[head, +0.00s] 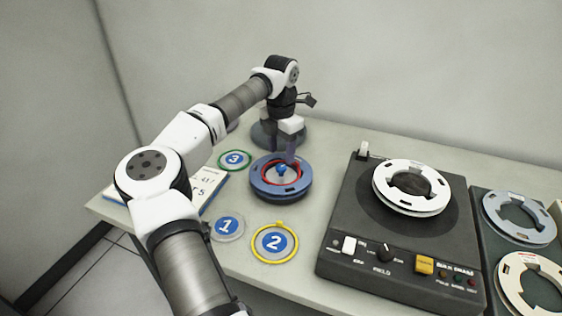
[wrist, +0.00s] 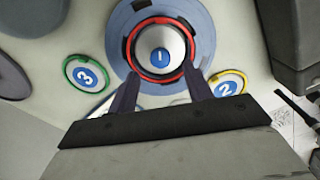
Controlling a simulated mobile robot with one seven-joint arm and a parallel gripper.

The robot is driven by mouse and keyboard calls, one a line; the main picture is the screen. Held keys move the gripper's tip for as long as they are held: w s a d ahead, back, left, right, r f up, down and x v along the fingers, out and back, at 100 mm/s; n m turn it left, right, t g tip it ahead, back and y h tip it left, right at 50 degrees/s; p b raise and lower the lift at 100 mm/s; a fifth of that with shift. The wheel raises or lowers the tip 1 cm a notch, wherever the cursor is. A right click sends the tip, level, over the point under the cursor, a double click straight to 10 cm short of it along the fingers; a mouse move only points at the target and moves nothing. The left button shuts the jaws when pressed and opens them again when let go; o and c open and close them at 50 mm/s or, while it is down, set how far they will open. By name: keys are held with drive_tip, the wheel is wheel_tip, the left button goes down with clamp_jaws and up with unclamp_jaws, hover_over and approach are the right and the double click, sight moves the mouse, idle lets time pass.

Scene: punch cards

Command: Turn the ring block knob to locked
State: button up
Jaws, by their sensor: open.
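The ring block (head: 262,189) is a thick round blue block on the table, with a red ring around its middle. In the wrist view the blue block (wrist: 203,25) fills the top centre. Its domed silver knob (wrist: 150,38) carries a blue label reading 1. In the head view the knob (head: 281,169) shows as a small blue spot, partly hidden by my gripper. My gripper (wrist: 158,75) is open, pointing down. In the wrist view its two dark fingertips straddle the near part of the red ring. In the head view the gripper (head: 290,157) is over the block; contact is unclear.
Round markers 3 (head: 234,160), 1 (head: 227,226) and 2 (head: 274,242) surround the block. More reels (head: 527,284) lie far right. A printed card (head: 212,187) lies left.

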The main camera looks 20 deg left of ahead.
sight(281, 166)
wheel_tip(281, 166, up, 9)
drive_tip(key=shift+r+b, duration=0.2)
drive_tip(key=shift+b, duration=0.15)
idle(0.3)
